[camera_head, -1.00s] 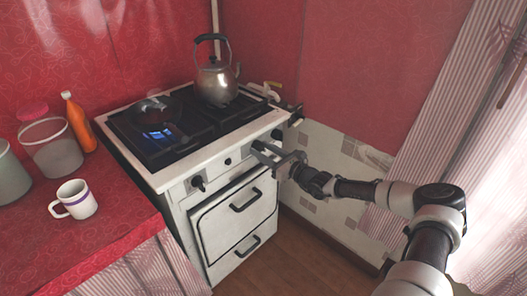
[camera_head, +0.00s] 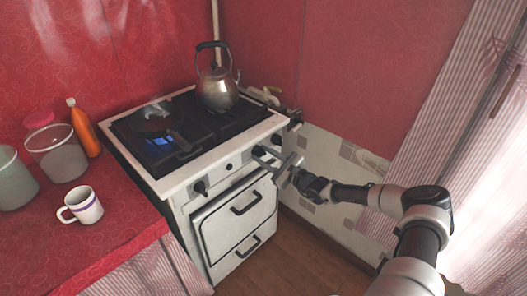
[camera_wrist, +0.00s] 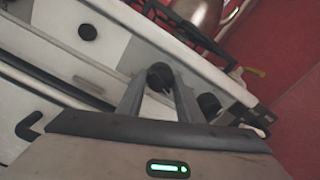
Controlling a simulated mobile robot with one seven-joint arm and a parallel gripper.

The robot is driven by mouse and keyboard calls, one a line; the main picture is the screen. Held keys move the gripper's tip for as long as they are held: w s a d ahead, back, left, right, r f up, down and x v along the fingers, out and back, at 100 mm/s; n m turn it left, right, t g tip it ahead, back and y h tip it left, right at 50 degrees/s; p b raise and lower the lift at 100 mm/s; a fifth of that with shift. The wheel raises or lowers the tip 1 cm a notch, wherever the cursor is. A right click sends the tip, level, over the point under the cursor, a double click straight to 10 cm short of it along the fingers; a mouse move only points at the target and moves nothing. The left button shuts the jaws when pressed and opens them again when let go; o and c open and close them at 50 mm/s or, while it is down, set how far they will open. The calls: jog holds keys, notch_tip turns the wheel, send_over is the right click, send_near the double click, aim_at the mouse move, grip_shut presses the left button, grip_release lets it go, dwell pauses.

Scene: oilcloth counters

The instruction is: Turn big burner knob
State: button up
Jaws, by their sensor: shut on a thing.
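The white stove (camera_head: 233,208) has a row of dark knobs along its front panel. My gripper (camera_head: 266,157) is at the right part of this panel. In the wrist view its two fingers (camera_wrist: 160,84) are on either side of a dark burner knob (camera_wrist: 159,74) and shut on it. The fingers partly cover the knob, and its turn angle is not clear. Another dark knob (camera_wrist: 208,104) is just right of the fingers. A left knob (camera_head: 200,187) and a small dark button (camera_head: 228,166) are free.
A kettle (camera_head: 216,92) stands at the back right of the black cooktop (camera_head: 200,128). A mug (camera_head: 83,206), an orange bottle (camera_head: 82,128) and containers (camera_head: 57,155) stand on the red counter (camera_head: 110,235). Oven handles (camera_head: 245,208) project below the panel. Floor on the right is clear.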

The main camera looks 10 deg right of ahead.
jog(key=shift+n+p, duration=1.15)
jog(key=shift+n, duration=0.85)
jog(key=o, duration=1)
jog(key=shift+o, duration=0.2)
jog(key=shift+d, duration=0.1)
jog(key=p+v, duration=0.1)
jog(key=v, duration=1.6)
jog(key=shift+s+p, duration=0.15)
jog(key=shift+p, duration=0.2)
